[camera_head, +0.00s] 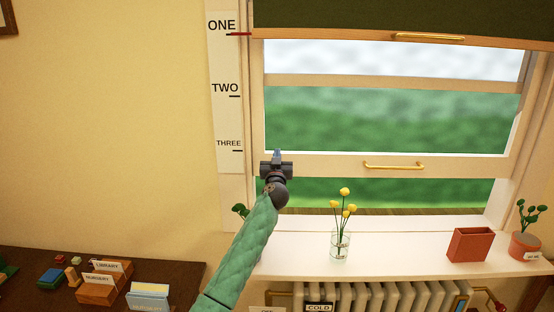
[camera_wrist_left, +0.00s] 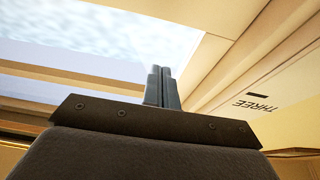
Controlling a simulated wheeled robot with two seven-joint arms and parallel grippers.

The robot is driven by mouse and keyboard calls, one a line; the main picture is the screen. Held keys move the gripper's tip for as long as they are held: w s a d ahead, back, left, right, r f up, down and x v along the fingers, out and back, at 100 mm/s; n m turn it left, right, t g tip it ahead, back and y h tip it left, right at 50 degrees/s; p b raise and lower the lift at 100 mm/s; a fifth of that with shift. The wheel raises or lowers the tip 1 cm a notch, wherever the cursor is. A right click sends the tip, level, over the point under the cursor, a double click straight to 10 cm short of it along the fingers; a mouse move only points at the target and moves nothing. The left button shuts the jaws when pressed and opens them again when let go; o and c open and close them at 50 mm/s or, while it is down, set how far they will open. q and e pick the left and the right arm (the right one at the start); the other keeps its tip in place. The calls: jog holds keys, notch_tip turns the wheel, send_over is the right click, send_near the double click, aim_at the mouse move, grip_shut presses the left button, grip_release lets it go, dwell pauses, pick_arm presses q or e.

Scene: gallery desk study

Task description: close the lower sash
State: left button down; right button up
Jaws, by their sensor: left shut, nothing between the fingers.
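The lower sash (camera_head: 455,166) is a cream frame with a brass handle (camera_head: 394,166) on its bottom rail. It is raised, with an open gap below it above the sill. My left gripper (camera_head: 277,154) is shut and empty, in front of the left end of the bottom rail. Its shut fingers (camera_wrist_left: 162,86) point up in the left wrist view, with the window frame behind them. I cannot tell whether they touch the sash. My right gripper is not in view.
A glass vase with yellow flowers (camera_head: 342,236), a red box (camera_head: 470,245) and a potted plant (camera_head: 525,243) stand on the sill. A radiator (camera_head: 380,297) is below. A dark green blind (camera_head: 400,18) with a brass handle hangs above. A desk with card boxes (camera_head: 100,285) is at lower left.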

aim_at(278, 146)
pick_arm(q)
jog(key=x, duration=0.6)
jog(key=shift+w, duration=0.25)
jog(key=shift+s+f, duration=0.15)
jog(key=shift+f, duration=0.65)
jog(key=shift+f+b, duration=0.3)
jog(key=shift+f, duration=0.9)
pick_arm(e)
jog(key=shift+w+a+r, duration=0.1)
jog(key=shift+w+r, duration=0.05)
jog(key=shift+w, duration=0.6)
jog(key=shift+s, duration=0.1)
